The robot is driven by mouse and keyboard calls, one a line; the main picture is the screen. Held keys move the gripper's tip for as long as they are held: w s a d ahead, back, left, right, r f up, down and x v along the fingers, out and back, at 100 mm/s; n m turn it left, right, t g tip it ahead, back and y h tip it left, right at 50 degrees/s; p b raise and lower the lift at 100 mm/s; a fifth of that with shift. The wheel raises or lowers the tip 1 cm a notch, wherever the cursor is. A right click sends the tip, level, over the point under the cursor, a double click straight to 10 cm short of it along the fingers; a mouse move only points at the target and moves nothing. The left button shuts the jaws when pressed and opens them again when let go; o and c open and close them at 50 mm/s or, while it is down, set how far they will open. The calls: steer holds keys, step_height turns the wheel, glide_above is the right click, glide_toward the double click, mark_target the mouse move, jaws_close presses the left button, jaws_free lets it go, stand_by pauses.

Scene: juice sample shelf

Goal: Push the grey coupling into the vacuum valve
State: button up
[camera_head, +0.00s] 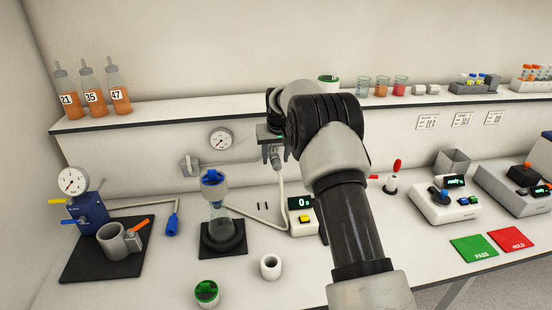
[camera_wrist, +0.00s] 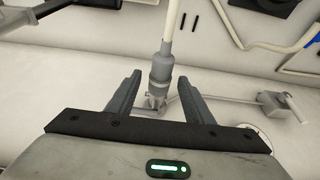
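The grey coupling (camera_wrist: 160,70) shows in the wrist view with its pale hose (camera_wrist: 170,28) running from it. In the head view the coupling (camera_head: 277,160) hangs just below my gripper (camera_head: 270,138), the hose running down. My gripper (camera_wrist: 160,80) has its two fingers spread, one on each side of the coupling, with visible gaps; no grip shows. A grey wall fitting with a handle, seemingly the vacuum valve (camera_head: 190,165), is left of the coupling in the head view and at the right in the wrist view (camera_wrist: 274,103). A thin pipe runs from it towards the coupling. Whether they join is unclear.
A round gauge (camera_head: 220,138) is on the wall above the pipe. A flask (camera_head: 218,222) with a blue-topped funnel stands below, left of a timer box (camera_head: 302,217). The shelf (camera_head: 160,113) with bottles and cups runs above. The front of the bench is mostly clear.

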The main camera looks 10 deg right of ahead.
steer(key=shift+s+f, duration=0.1)
steer(key=s+f+b+v, duration=0.1)
steer(key=s+v, duration=0.2)
steer(key=v, duration=1)
steer(key=s+f+b+v, duration=0.1)
steer(key=s+v, duration=0.1)
steer(key=v, duration=1.1)
steer(key=s+r, duration=0.3)
steer(key=s, duration=1.1)
steer(key=s+f, duration=0.4)
steer(key=s, duration=0.6)
steer(key=s+f+t, duration=0.1)
steer(key=s+f, duration=0.2)
steer(key=s, duration=0.8)
steer(key=shift+f+t, duration=0.3)
steer(key=shift+f, duration=0.05)
